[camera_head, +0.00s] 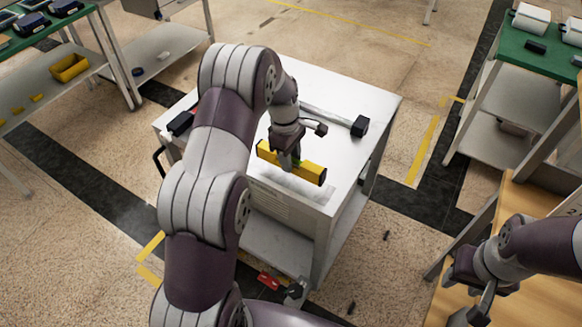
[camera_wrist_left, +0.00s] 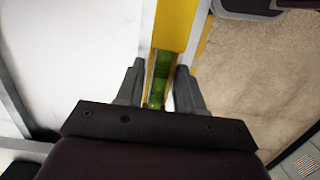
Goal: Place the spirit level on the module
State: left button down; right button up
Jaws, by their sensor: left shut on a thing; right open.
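The yellow spirit level (camera_head: 311,172) is in my left gripper (camera_head: 288,160), over the front part of a white cabinet-like unit (camera_head: 345,95). A darker patch shows on the top below the level, which seems held a little above it. I cannot tell for sure whether the white unit is the module. In the left wrist view, the yellow level (camera_wrist_left: 174,25) with its green vial runs between the two fingers of my left gripper (camera_wrist_left: 160,85). My right gripper (camera_head: 476,300) is at the lower right, open and away from the level.
On the white top lie a bar with a black end block (camera_head: 359,126) and a black item (camera_head: 181,122) at the left edge. Green-topped benches (camera_head: 540,57) stand at both upper corners. A wooden surface (camera_head: 535,295) is at the lower right. Floor shows around the unit.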

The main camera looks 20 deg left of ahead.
pick_arm(q)
jog(key=f, duration=0.3)
jog(key=shift+s+d+f, duration=0.1)
jog(key=shift+s+f, duration=0.15)
jog(key=shift+f, duration=0.05)
jog(key=shift+w+f, duration=0.15)
jog(key=c, duration=0.7)
grip_release()
jog(key=r, duration=0.6)
jog(key=a+r, duration=0.1)
jog(key=r, duration=0.2)
jog(key=r+p, duration=0.1)
jog(key=r, duration=0.2)
jog(key=shift+a+p, duration=0.2)
jog(key=shift+p, duration=0.1)
jog(key=s+d+r+m, duration=0.1)
jog(key=s+d+m, duration=0.2)
jog(key=s+m, duration=0.5)
jog(key=s+d+m+t+y, duration=0.1)
jog(key=s+d+m, duration=0.3)
jog(key=s+m, duration=0.4)
jog(key=s, duration=0.5)
jog(key=shift+d+r+m+t, duration=0.25)
jog(key=shift+r+m+t, duration=0.05)
jog(key=shift+r, duration=0.05)
